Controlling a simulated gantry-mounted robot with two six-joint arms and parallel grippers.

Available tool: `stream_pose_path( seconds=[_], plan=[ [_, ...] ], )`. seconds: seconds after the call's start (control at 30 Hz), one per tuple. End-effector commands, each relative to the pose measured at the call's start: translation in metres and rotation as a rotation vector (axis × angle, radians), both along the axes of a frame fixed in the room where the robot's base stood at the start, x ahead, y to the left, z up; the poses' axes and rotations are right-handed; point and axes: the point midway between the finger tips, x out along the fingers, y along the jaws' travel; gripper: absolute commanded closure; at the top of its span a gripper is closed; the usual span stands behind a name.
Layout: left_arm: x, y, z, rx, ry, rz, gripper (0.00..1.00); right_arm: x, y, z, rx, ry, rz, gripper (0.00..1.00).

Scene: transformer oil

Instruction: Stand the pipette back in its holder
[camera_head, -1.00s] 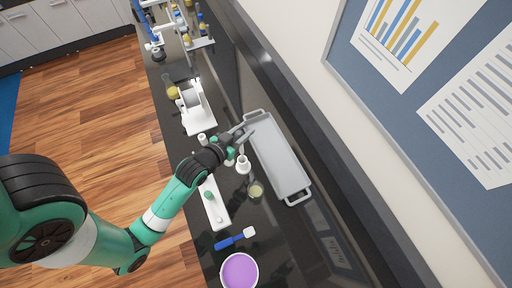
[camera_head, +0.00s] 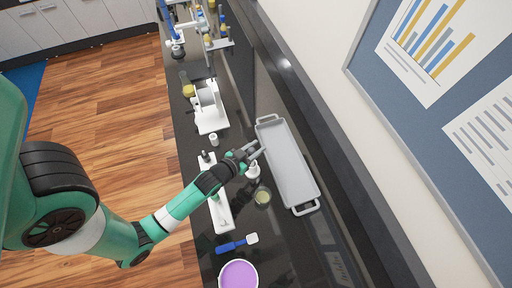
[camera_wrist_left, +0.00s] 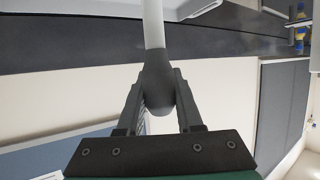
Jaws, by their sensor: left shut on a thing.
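My left gripper (camera_head: 254,151) is above the dark bench, near the grey tray's left edge. In the left wrist view it (camera_wrist_left: 155,100) is shut on the pipette, gripping its dark grey bulb (camera_wrist_left: 157,75). The pipette's pale stem runs from the bulb to the top edge of that view, and its tip is out of sight. In the head view the pipette is too small to make out. A small white upright piece (camera_head: 253,171) stands just below the gripper in the picture; I cannot tell whether it is the holder. My right gripper is not in view.
A long grey tray (camera_head: 305,207) lies to the right. A small jar (camera_head: 262,196), a white strip (camera_head: 224,220), a blue-handled tool (camera_head: 232,246) and a purple-filled bowl (camera_head: 239,275) are nearby. A white stand (camera_head: 212,122) is farther back. The wall borders the bench's right side.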

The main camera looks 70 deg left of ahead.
Motion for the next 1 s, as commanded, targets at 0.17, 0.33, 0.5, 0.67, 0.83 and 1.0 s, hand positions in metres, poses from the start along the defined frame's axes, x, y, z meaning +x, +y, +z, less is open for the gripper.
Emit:
stream_pose_path(
  seconds=[0.17, 0.33, 0.5, 0.67, 0.83, 1.0],
  plan=[
    [0.000, 0.000, -0.003, 0.000, 0.000, 0.000, 0.56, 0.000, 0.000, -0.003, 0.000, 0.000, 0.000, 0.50],
    [0.000, 0.000, -0.003, 0.000, 0.001, 0.000, 0.35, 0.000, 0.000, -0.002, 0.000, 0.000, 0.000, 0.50],
    [0.000, 0.000, -0.003, 0.000, 0.001, 0.000, 0.35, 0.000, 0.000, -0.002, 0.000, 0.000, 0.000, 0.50],
    [-0.003, -0.002, 0.002, -0.001, 0.002, 0.000, 0.35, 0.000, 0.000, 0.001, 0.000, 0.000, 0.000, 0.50],
    [-0.030, -0.016, 0.013, -0.001, 0.003, -0.001, 0.35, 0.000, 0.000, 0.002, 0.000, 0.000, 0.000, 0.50],
    [-0.065, -0.035, 0.028, -0.001, 0.004, -0.002, 0.35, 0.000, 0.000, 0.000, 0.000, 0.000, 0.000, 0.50]
  ],
)
